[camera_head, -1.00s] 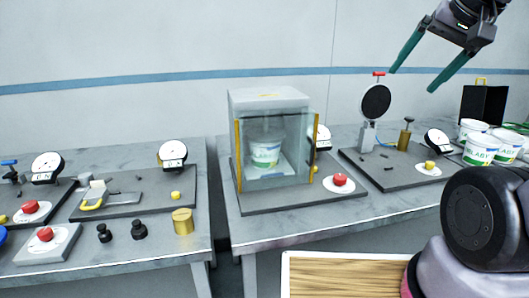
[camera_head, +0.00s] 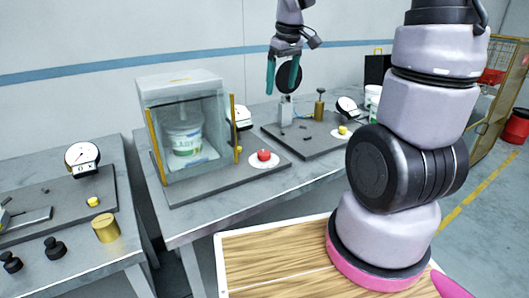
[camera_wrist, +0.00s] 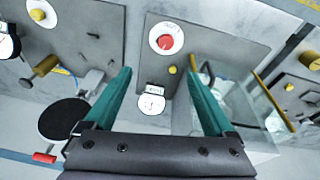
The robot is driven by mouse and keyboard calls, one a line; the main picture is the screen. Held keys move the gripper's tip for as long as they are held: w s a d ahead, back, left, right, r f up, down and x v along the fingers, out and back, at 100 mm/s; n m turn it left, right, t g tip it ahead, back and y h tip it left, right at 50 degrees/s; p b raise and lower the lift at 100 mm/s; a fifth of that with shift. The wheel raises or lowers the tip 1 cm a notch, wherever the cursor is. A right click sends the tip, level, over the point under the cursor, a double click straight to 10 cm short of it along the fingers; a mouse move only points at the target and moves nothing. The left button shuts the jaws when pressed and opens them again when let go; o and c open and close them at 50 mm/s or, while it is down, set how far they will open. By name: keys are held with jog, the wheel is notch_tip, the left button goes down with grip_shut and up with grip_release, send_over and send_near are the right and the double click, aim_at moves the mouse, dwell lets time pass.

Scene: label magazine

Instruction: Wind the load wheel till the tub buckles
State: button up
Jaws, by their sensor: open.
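A white and green tub (camera_head: 186,140) stands upright inside a clear-walled case (camera_head: 205,120) on the middle table. It shows no visible buckling. A black round disc (camera_head: 283,84), perhaps the load wheel, stands on a grey post on the board to the right. It also shows with a red handle in the wrist view (camera_wrist: 64,119). My gripper (camera_head: 283,86) is open and empty, and appears in front of the disc in the head view. In the wrist view my open fingers (camera_wrist: 158,74) are apart, with a dial gauge (camera_wrist: 151,101) between them and the disc to their left.
A red button (camera_head: 264,155) sits on a white plate beside the case. Another table with a dial (camera_head: 82,158) and a brass cylinder (camera_head: 105,228) is at left.

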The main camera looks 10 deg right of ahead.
aim_at(265, 152)
jog(key=w+a+f+n+g, duration=0.1)
jog(key=w+f+n, duration=0.1)
jog(key=f, duration=0.6)
jog(key=w+a+f+n, duration=0.1)
jog(key=w+f+n, duration=0.1)
jog(key=f, duration=0.7)
jog(key=w+a+f+n+g, duration=0.1)
jog(key=w+f, duration=0.1)
jog(key=f, duration=0.6)
jog(key=shift+a+f+n+g+h, duration=0.1)
jog(key=shift+f+n+g+h, duration=0.05)
jog(key=shift+n+g+h, duration=0.2)
jog(key=c, duration=1.4)
